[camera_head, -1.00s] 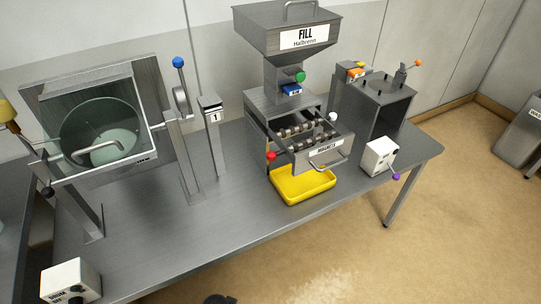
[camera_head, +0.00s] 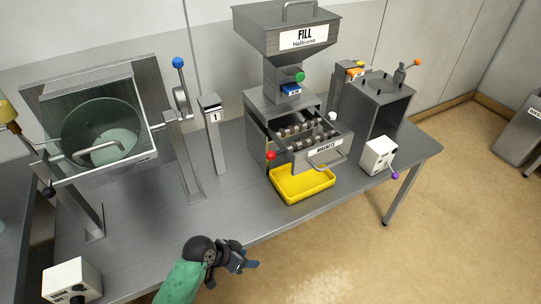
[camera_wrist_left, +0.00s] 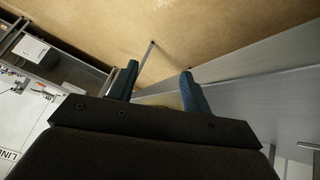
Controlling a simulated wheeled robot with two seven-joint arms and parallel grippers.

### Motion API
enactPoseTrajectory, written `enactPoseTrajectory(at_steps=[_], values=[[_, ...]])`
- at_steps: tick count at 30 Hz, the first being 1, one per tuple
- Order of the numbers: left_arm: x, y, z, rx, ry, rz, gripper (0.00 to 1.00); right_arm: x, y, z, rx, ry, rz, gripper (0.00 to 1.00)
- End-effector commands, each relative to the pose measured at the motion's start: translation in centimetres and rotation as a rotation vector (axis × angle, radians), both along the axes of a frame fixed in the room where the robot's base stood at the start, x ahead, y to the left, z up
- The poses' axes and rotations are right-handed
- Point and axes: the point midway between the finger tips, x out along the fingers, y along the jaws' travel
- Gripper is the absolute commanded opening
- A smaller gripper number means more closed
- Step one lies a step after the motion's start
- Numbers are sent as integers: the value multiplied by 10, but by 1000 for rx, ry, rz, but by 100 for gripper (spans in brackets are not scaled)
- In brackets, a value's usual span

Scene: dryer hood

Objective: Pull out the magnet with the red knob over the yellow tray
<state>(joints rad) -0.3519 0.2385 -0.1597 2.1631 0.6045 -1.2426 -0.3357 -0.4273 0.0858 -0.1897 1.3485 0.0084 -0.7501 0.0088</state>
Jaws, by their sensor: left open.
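The red knob (camera_head: 271,155) sits at the left front of the open magnet drawer (camera_head: 318,150), under the FILL hopper. Dark magnet bars with bright bands (camera_head: 296,131) lie across the drawer. The yellow tray (camera_head: 304,184) rests on the table just below the drawer front. My left gripper (camera_head: 246,264) is in front of the table's front edge, below and left of the tray, apart from everything. In the left wrist view its two blue fingers (camera_wrist_left: 159,88) stand apart with nothing between them. My right gripper is not in view.
A white knob (camera_head: 333,116) is at the drawer's right side. A white box with a purple knob (camera_head: 379,155) stands right of the tray. A post marked 1 (camera_head: 211,130) and a glass-lidded drum (camera_head: 102,135) stand left.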

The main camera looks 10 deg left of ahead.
Motion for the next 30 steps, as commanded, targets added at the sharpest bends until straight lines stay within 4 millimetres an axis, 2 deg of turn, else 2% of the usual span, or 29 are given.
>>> enactPoseTrajectory(at_steps=[8,11,17,24,30], values=[[35,-11,22,-117,-88,-100,49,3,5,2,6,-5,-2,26],[56,-15,38,-188,-145,-151,49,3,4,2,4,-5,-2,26],[112,-14,90,-372,-302,-246,49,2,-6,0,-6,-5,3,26],[177,6,161,-567,-486,-278,49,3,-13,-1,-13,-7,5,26],[210,25,201,-659,-577,-260,49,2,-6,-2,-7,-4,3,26]])
